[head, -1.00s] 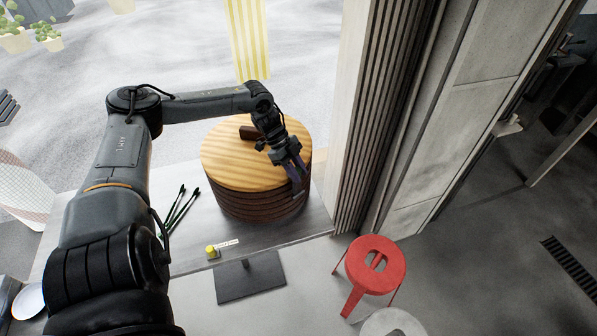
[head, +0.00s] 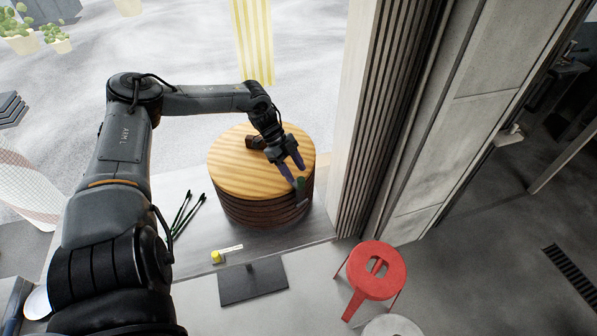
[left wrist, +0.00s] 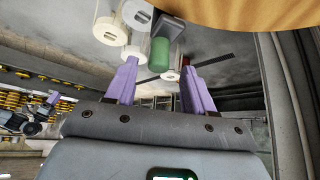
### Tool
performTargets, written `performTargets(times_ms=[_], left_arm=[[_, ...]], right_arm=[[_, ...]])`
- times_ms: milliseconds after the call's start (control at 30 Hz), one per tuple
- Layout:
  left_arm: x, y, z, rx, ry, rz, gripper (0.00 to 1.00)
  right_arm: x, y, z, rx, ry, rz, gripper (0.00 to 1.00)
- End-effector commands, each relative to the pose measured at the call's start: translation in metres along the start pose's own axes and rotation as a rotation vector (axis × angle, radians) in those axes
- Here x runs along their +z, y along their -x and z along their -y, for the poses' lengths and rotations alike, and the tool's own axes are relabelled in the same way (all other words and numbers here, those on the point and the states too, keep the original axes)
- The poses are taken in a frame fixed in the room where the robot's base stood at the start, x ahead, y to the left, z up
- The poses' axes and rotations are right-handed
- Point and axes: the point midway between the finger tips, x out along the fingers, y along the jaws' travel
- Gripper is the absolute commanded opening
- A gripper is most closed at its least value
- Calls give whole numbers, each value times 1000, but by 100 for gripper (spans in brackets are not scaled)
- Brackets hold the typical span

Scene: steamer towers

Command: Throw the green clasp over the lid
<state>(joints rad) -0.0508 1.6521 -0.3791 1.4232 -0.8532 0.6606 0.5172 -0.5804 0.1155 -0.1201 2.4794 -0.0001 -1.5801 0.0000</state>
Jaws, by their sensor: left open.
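The green clasp (head: 301,184) is at the upper front right side of the round steamer tower (head: 262,212), just below the rim of the striped wooden lid (head: 235,172). In the left wrist view the clasp shows as a green cylinder (left wrist: 160,53) on a grey bracket, close to the lid's edge (left wrist: 250,12). My left gripper (head: 297,174) is open over the lid's front right edge, its purple fingers pointing toward the clasp. In the wrist view the clasp lies beyond and between the fingertips (left wrist: 158,74), and nothing is held. My right gripper is not in view.
A dark handle (head: 254,142) stands on the lid behind the gripper. A slatted wall (head: 362,120) rises close on the right of the tower. Green-and-black sticks (head: 187,213) and a small yellow item (head: 217,256) lie on the counter. A red stool (head: 376,270) stands below.

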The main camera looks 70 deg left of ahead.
Motion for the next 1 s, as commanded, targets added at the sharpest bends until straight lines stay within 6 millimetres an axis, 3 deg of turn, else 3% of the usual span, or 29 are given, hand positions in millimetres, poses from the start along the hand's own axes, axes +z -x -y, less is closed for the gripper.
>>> performTargets(times_ms=[33, 400, 867, 1000], left_arm=[[-4, 17, 0, -1, 0, 3, 53], [1, 57, 0, -1, 0, 2, 53], [0, 62, 0, -1, 1, -2, 53], [-12, 54, 8, -21, -6, -51, 53]], right_arm=[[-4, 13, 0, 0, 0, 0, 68], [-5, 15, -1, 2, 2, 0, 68], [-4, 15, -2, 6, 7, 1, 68], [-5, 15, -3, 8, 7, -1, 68]])
